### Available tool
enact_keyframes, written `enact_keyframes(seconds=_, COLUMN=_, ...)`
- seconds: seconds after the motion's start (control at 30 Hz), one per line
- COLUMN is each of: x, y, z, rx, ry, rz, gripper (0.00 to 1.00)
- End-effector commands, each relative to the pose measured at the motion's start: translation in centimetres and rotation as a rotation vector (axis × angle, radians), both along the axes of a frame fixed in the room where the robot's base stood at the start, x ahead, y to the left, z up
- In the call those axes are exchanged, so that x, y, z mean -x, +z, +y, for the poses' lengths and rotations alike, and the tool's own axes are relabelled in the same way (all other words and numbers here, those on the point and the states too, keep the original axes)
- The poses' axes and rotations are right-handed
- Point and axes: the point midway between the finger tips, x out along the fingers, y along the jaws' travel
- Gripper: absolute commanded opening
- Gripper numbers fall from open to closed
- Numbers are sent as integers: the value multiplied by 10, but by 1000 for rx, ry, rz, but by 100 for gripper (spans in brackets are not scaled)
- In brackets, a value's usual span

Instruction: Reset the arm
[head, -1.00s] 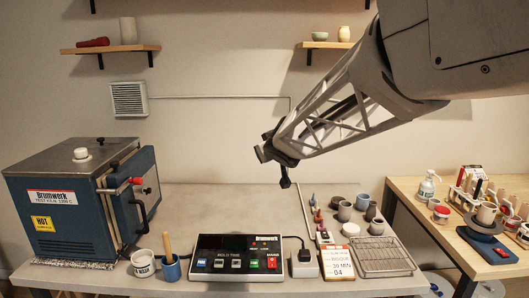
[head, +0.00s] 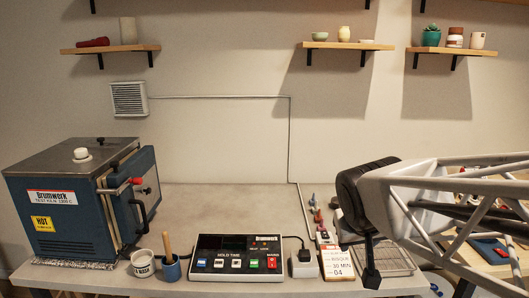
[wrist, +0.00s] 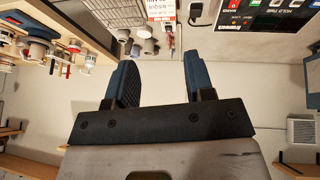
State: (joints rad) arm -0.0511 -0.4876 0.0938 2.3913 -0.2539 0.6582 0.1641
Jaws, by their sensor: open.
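My gripper (head: 371,272) is at the right in the head view, in front of the wire rack and the cups at the right end of the grey table. A dark finger points down there, and the dark wrist part and pale lattice arm hide much behind it. In the wrist view, which looks upside down, the two blue-grey fingers of my gripper (wrist: 159,72) stand apart with nothing between them. The gripper is open and empty.
The blue kiln (head: 70,205) stands left on the grey table (head: 215,210). Shelves (head: 345,45) hang above. The table's middle is clear.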

Motion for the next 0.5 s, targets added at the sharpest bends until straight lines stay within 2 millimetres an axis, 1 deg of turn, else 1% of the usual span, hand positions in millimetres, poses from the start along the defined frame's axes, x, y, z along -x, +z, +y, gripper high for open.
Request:
enact_keyframes(seconds=0.03, x=19, y=-5, z=-2, rx=-14, ry=-13, rz=31, gripper=49)
enact_keyframes(seconds=0.1, x=44, y=-14, z=-4, rx=-37, ry=-28, rz=81, gripper=49)
enact_keyframes(seconds=0.23, x=85, y=-29, z=-4, rx=-82, ry=-45, rz=164, gripper=49)
enact_keyframes(seconds=0.3, x=102, y=-34, z=-3, rx=-104, ry=-49, rz=200, gripper=49)
enact_keyframes(seconds=0.4, x=121, y=-41, z=-1, rx=-128, ry=-53, rz=236, gripper=49)
enact_keyframes(seconds=0.5, x=131, y=-45, z=1, rx=-143, ry=-52, rz=260, gripper=49)
